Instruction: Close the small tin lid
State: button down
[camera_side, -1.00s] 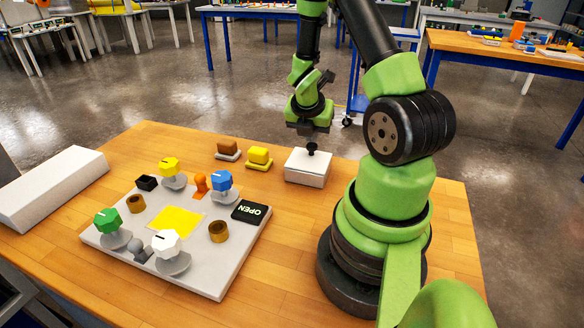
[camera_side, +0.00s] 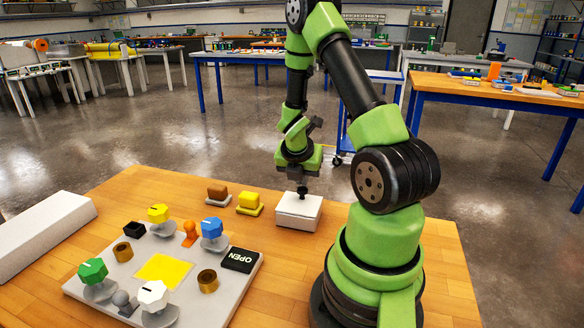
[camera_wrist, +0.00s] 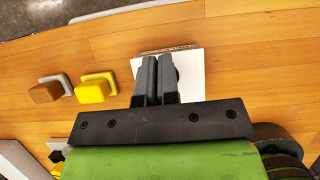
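The small tin is a white box (camera_side: 299,214) with a flat white top and a black knob (camera_side: 303,190) standing on it. In the wrist view its white top (camera_wrist: 193,62) shows around my fingers, and a thin brownish strip runs along its far edge. I cannot tell whether the lid is fully seated. My gripper (camera_side: 299,179) points down just above the tin, by the knob. In the wrist view my gripper (camera_wrist: 159,60) has its two grey fingers close together, with nothing seen between them. The knob shows partly behind the right finger; contact is unclear.
A brown block (camera_side: 217,193) and a yellow block (camera_side: 249,202) on small bases stand left of the tin. A long white box (camera_side: 42,232) lies at far left.

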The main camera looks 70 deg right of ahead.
jog(key=shift+d+r, duration=0.7)
jog(key=shift+r, duration=6.35)
jog(key=w+a+r+m+t+y, duration=0.1)
jog(key=a+r+m+t, duration=0.15)
jog(key=a+m, duration=0.35)
jog(key=w+a+r+m+t, duration=0.2)
jog(key=a+r+m, duration=0.25)
jog(key=a, duration=0.45)
jog(key=s+a+r+m+t+y, duration=0.1)
jog(key=s+a+m+y, duration=0.2)
jog(key=a+m, duration=0.3)
jog(key=s+a+r+m+t+y, duration=0.1)
jog(key=s+a+m+y, duration=0.2)
jog(key=a+m, duration=0.2)
jog(key=a, duration=0.3)
jog(key=shift+s+m+t, duration=0.3)
jog(key=shift+m+t, duration=0.05)
jog(key=shift+a+r, duration=0.1)
